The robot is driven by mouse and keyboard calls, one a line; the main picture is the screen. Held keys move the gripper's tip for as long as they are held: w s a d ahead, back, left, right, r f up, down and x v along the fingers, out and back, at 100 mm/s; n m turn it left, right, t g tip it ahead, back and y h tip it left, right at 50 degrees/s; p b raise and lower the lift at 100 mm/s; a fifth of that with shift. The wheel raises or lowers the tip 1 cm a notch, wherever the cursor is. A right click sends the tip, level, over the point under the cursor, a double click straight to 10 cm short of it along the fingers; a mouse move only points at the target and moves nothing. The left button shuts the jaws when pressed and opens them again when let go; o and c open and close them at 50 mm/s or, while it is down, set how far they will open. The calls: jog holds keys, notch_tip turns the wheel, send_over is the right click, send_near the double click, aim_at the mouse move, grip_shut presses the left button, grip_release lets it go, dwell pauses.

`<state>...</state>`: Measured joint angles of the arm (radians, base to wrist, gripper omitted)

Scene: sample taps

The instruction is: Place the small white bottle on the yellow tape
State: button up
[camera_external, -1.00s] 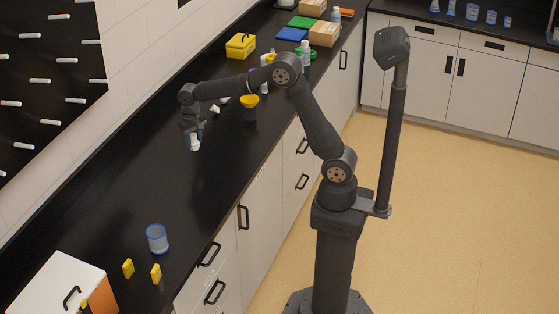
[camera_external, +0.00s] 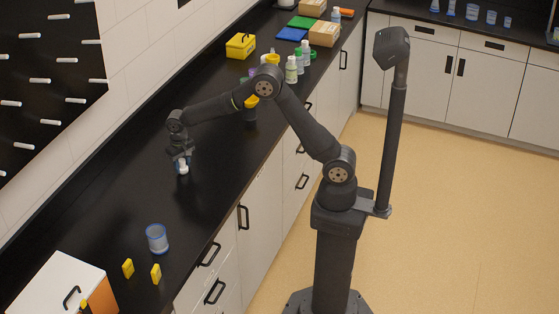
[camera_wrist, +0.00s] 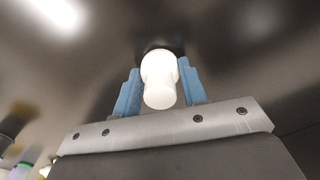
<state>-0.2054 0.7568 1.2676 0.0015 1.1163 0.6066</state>
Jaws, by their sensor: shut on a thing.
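The small white bottle (camera_wrist: 159,82) is between the two blue fingers of my gripper (camera_wrist: 160,92) in the wrist view. In the external view my gripper (camera_external: 183,163) points down over the black counter, and the bottle (camera_external: 183,170) shows small and white at its tips. The gripper is shut on the bottle. I cannot tell whether the bottle's base touches the counter. I cannot make out a clear strip or roll of yellow tape. Two small yellow pieces (camera_external: 128,268) (camera_external: 156,274) stand at the near end of the counter.
A yellow-topped dark container (camera_external: 250,110), several bottles (camera_external: 291,70) and a yellow box (camera_external: 240,45) stand farther back. The counter around the gripper is clear.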

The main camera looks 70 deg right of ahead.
aim_at(182, 160)
jog(key=shift+f, duration=0.2)
jog(key=o, duration=1)
jog(key=shift+c, duration=0.2)
jog(key=shift+r, duration=0.1)
notch_tip(182, 160, up, 11)
jog(key=shift+r, duration=0.6)
jog(key=shift+c, duration=1.2)
